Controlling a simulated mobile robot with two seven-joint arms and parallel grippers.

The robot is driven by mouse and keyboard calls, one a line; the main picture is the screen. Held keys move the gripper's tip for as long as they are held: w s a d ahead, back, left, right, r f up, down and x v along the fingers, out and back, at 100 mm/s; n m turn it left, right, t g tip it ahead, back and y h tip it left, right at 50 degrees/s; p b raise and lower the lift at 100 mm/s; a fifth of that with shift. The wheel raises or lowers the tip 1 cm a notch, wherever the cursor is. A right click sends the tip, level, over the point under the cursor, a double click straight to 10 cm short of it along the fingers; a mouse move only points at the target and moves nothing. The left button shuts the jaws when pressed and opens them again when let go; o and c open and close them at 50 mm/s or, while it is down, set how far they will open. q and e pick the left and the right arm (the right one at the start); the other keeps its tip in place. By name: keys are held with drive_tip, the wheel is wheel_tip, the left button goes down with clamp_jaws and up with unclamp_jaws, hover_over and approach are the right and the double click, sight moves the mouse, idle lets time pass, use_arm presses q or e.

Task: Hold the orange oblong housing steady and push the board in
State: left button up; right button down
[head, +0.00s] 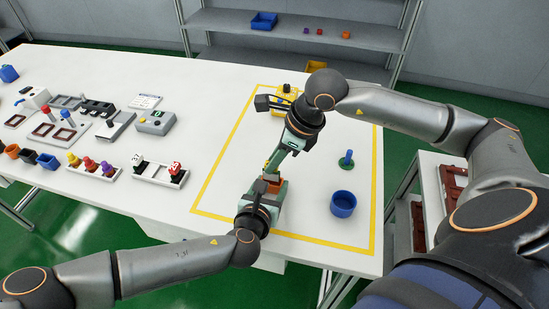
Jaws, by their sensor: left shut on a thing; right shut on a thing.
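The orange oblong housing (272,185) shows as a small orange-brown patch inside the yellow-outlined area of the white table. My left gripper (268,190) reaches it from the near side and is shut on it, covering most of it. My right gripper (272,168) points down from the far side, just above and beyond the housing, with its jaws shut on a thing. That thing is mostly hidden between the fingers; it is likely the board, but I cannot tell whether it touches the housing or sits in it.
A blue round bowl (343,203) and a blue peg on a green base (346,159) stand to the right. A yellow object (283,101) stands behind my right wrist. Bins, fixtures and coloured knobs fill the table's left. The outlined area's left part is clear.

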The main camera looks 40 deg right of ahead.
sight(274, 173)
drive_tip(key=shift+f, duration=2)
drive_tip(key=c, duration=0.7)
unclamp_jaws()
drive_tip(key=v, duration=1.2)
use_arm(q)
drive_tip(key=o, duration=1.2)
